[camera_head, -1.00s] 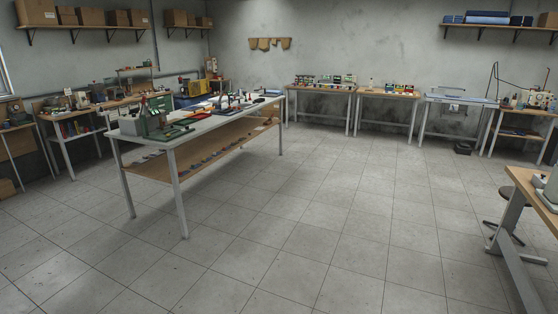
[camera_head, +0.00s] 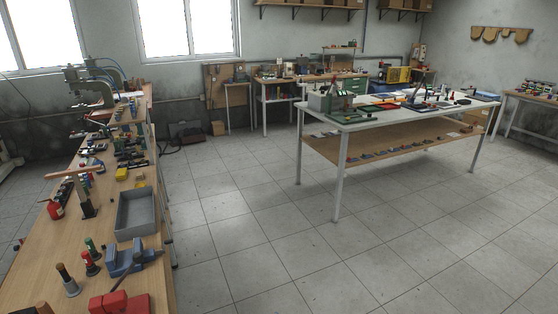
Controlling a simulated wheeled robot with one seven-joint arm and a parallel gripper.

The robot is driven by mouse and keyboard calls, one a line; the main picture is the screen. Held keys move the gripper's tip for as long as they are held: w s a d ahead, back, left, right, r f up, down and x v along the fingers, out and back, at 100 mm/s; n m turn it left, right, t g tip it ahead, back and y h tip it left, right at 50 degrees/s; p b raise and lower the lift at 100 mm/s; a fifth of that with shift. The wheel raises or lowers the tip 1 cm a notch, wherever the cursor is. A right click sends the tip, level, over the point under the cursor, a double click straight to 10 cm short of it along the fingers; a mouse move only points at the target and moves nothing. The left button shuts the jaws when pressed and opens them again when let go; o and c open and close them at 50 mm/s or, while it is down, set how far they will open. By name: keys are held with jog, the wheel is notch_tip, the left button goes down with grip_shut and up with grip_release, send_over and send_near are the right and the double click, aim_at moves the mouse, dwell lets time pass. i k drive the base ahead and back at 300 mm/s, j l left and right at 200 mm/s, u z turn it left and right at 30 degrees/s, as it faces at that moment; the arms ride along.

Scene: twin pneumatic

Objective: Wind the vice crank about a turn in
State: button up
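A blue object that looks like a bench vice (camera_head: 124,260) sits near the right edge of the long wooden bench at lower left, just in front of a grey tray. A dark bar seems to lie across it; I cannot make out a crank for certain. My gripper and arm are not in view.
The long wooden bench (camera_head: 40,265) holds a grey tray (camera_head: 136,215), a red object (camera_head: 119,303), upright handled tools (camera_head: 67,280) and a red extinguisher-like bottle (camera_head: 55,209). A white-topped table (camera_head: 385,118) stands right of centre. The tiled floor (camera_head: 240,235) between them is clear.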

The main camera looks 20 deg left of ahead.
aim_at(170, 241)
jog(key=i+u, duration=0.2)
jog(key=u, duration=0.25)
jog(key=i+u, duration=0.15)
jog(key=u, duration=0.35)
jog(key=i+l+u, duration=0.1)
jog(key=u, duration=0.35)
jog(key=i+l+u, duration=0.2)
jog(key=u, duration=0.25)
jog(key=i+l+u, duration=0.15)
jog(key=u, duration=0.3)
jog(key=i+l+u, duration=0.15)
jog(key=l+u, duration=0.15)
jog(key=i+l, duration=0.15)
jog(key=i, duration=0.3)
jog(key=i+l+u, duration=0.15)
jog(key=i, duration=0.3)
jog(key=i+l, duration=0.2)
jog(key=i, duration=0.25)
jog(key=u, duration=0.05)
